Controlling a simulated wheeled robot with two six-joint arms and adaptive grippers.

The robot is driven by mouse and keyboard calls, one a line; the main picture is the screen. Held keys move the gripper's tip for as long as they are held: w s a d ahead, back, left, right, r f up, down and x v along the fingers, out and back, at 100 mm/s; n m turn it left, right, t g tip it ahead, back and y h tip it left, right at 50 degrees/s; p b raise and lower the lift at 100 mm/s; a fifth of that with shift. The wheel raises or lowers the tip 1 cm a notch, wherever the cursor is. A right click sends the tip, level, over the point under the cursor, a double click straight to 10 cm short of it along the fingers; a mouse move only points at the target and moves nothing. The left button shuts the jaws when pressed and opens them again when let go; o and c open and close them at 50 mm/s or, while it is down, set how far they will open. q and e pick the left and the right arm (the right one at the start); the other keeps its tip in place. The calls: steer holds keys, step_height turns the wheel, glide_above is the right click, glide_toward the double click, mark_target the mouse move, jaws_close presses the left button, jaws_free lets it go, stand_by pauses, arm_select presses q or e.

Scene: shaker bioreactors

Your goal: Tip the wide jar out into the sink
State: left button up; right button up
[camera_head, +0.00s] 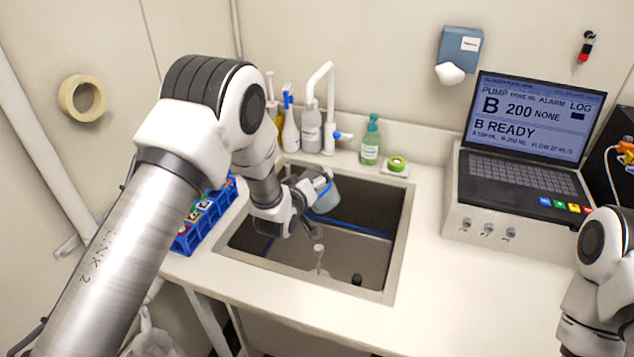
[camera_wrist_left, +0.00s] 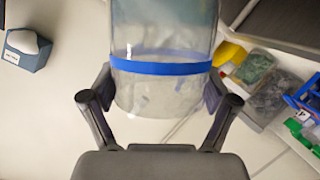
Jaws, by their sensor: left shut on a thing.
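The wide jar (camera_head: 325,197) is clear and pale blue-grey with a blue band. It is held over the back part of the sink (camera_head: 372,250) and looks tilted. My left gripper (camera_head: 312,190) is shut on it. In the left wrist view the jar (camera_wrist_left: 165,30) sits between the two fingers of my left gripper (camera_wrist_left: 160,100), with the blue band just above the fingertips. The jar looks see-through there, and its upper end is cut off by the frame. I cannot tell whether any liquid is in it. My right gripper is out of view.
Bottles (camera_head: 311,125) and a white faucet (camera_head: 330,110) stand behind the sink, with a green bottle (camera_head: 370,142) beside them. A blue rack (camera_head: 205,215) is left of the sink. A laptop-like console (camera_head: 520,150) stands right. The counter (camera_head: 455,290) right of the sink is clear.

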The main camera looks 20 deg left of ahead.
arm_select(q)
steer(key=f+n+b, duration=0.1)
steer(key=a+n+t+h+b, duration=0.1)
steer(key=n, duration=0.1)
steer(key=f+n+h+b, duration=0.1)
steer(key=n, duration=0.1)
steer(key=shift+a+f+t, duration=0.25)
steer(key=shift+f+t, duration=0.05)
steer(key=shift+t, duration=0.1)
steer(key=n+t+b, duration=0.1)
steer(key=n+b, duration=0.2)
steer(key=f+n+t+b, duration=0.1)
steer(key=n+b, duration=0.2)
steer(key=f+n+t+b, duration=0.1)
steer(key=n+b, duration=0.1)
steer(key=b, duration=0.1)
steer(key=shift+d+f+n, duration=0.1)
steer(key=shift+d+n, duration=0.1)
steer(key=shift+n, duration=0.2)
steer(key=shift+d+n+b, duration=0.1)
steer(key=shift+n+b, duration=0.6)
steer(key=shift+n, duration=0.1)
steer(key=shift+r, duration=0.2)
